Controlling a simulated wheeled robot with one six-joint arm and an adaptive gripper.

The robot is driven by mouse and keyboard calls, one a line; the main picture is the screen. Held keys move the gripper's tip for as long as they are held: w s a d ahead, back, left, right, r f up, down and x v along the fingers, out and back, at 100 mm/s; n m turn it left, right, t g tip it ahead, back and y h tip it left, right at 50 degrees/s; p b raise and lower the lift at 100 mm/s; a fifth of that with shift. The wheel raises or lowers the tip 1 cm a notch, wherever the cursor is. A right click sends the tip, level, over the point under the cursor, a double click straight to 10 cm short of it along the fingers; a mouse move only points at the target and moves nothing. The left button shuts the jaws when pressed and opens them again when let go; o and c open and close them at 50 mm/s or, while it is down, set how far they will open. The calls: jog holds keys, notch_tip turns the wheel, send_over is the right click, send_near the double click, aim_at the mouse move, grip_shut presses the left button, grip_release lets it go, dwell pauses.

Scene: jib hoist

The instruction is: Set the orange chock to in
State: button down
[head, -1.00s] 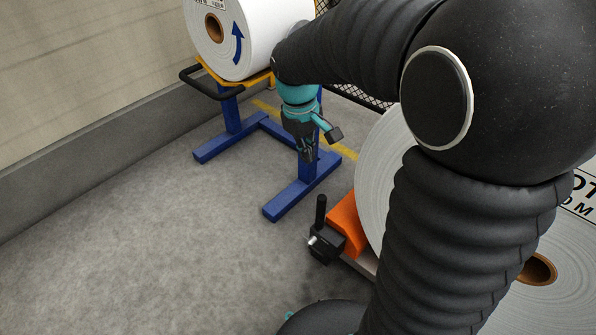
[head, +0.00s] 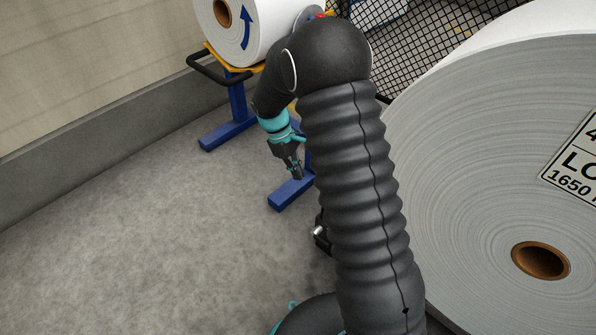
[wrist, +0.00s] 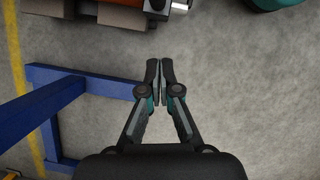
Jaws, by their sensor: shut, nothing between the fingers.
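The orange chock is hidden behind my arm in the head view. Only part of its dark block with a silver end (head: 321,236) shows beside the arm, at the foot of the large roll (head: 455,170). In the wrist view, a strip of the orange chock (wrist: 205,4) shows at the top edge, with the dark block (wrist: 160,8) beside it. My gripper (head: 297,176) points down, apart from the chock, near the blue stand's foot. In the wrist view my gripper (wrist: 160,64) has its fingers together with nothing between them.
A blue stand (head: 288,193) carries a smaller white roll (head: 265,38) at the back; its blue legs (wrist: 75,85) lie left of my fingers in the wrist view. A mesh fence (head: 450,45) stands behind. The floor (head: 150,250) at left is clear.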

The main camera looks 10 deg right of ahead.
jog(key=s+d+f+b, duration=0.1)
jog(key=s+d+f, duration=0.3)
jog(key=d+f, duration=0.1)
jog(key=shift+s+f, duration=0.15)
jog(key=shift+f, duration=0.5)
jog(key=shift+s, duration=0.1)
